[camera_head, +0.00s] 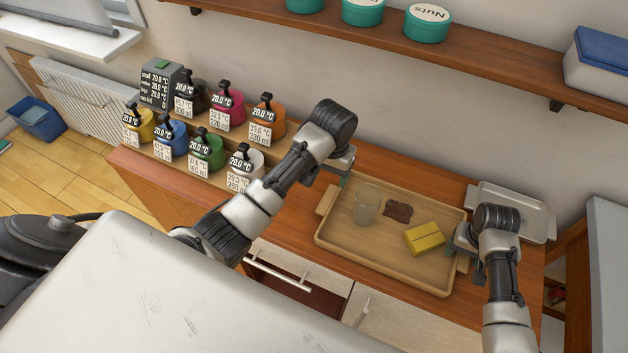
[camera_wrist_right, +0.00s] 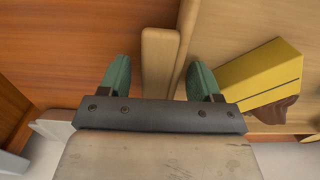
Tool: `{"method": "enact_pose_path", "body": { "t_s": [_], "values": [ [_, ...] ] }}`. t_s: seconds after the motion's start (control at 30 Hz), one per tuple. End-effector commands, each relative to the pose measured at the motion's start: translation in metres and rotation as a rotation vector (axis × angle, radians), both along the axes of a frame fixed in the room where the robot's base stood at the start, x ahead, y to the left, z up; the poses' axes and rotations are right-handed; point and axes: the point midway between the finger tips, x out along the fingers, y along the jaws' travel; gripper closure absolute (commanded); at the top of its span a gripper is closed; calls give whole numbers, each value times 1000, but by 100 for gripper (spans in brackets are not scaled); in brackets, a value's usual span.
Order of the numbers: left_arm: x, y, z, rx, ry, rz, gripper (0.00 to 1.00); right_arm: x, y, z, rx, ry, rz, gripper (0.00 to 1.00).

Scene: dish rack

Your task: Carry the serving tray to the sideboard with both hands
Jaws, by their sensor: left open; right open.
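The wooden serving tray (camera_head: 388,270) lies on the wooden counter. It holds a clear glass (camera_head: 367,204), a flat brown piece (camera_head: 398,211) and a yellow block (camera_head: 424,238). My left gripper (camera_head: 342,181) is open by the tray's left handle (camera_head: 326,201); its fingers are partly hidden, and I cannot tell whether they straddle the handle. My right gripper (camera_head: 465,252) is open at the tray's right end. In the right wrist view, its green fingers (camera_wrist_right: 160,82) stand on either side of the tray's handle (camera_wrist_right: 158,60), with a gap visible on the left side.
A pale metal tray (camera_head: 530,222) lies behind my right gripper. Several coloured jars with labels, such as the green one (camera_head: 208,150), stand left of my left arm. A wall shelf (camera_head: 390,45) with teal tins (camera_head: 427,24) runs above. Drawers (camera_head: 385,315) are below the counter.

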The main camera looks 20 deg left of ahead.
Motion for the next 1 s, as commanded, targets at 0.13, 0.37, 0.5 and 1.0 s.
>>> {"method": "enact_pose_path", "body": {
  "t_s": [0.13, 0.37, 0.5, 1.0],
  "values": [
    [0, 0, 4, 0, 1, 0, 36, 1, 0, 11, 0, -3, 0, 36],
    [0, 0, 3, 0, 1, 0, 36, 1, 0, 58, 0, -5, 0, 36],
    [0, 0, 3, 0, 0, 0, 36, 1, 0, 87, 0, -5, -1, 36],
    [0, 0, 3, 0, 0, -1, 36, 0, 0, 120, 0, 0, -1, 36]
  ]
}}
